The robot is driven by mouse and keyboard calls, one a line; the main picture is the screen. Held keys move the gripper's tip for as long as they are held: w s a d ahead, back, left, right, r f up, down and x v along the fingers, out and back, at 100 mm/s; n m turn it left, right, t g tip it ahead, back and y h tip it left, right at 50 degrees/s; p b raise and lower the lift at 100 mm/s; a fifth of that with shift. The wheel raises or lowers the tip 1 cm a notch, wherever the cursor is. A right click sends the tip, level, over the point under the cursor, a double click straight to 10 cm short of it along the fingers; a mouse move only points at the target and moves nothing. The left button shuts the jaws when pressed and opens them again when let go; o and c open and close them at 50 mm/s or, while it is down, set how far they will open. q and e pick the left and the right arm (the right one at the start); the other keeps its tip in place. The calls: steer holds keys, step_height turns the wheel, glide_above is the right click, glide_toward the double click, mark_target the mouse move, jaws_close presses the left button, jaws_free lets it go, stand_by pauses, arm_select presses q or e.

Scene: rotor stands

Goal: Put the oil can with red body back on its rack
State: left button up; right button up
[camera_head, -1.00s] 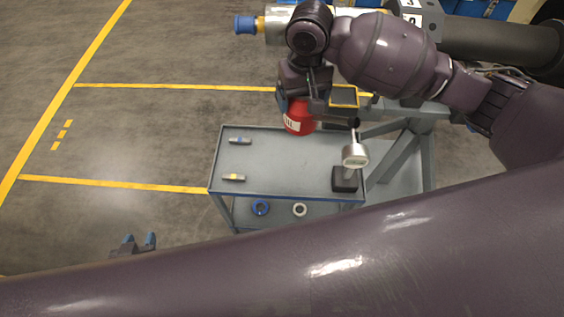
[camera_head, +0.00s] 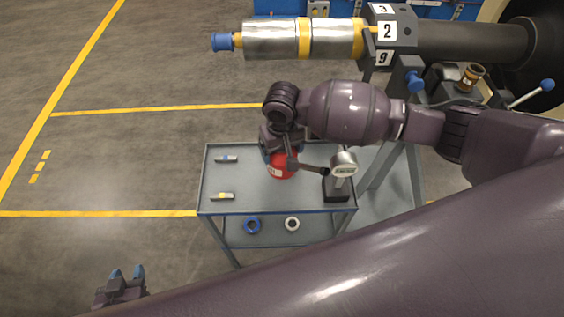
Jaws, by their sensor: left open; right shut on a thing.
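The oil can with red body (camera_head: 283,166) hangs below my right gripper (camera_head: 279,150), which is shut on it. The can is over the back middle of the grey cart top (camera_head: 238,176); I cannot tell whether it touches the surface. My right wrist and hand hide its upper part. My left gripper (camera_head: 127,272) is open and empty at the lower left, over the floor and well away from the can. I cannot tell which thing in view is the rack.
A gauge on a black stand (camera_head: 341,172) stands just right of the can. A rotor shaft (camera_head: 275,40) is behind.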

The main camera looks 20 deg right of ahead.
mark_target(282, 162)
steer(key=shift+f+b, duration=0.35)
steer(key=shift+f, duration=2.55)
steer(key=o, duration=1.2)
steer(key=shift+f, duration=0.1)
steer(key=shift+r, duration=0.25)
step_height(282, 162, up, 11)
steer(key=shift+f+p, duration=0.15)
steer(key=shift+p, duration=0.55)
steer(key=shift+r, duration=0.55)
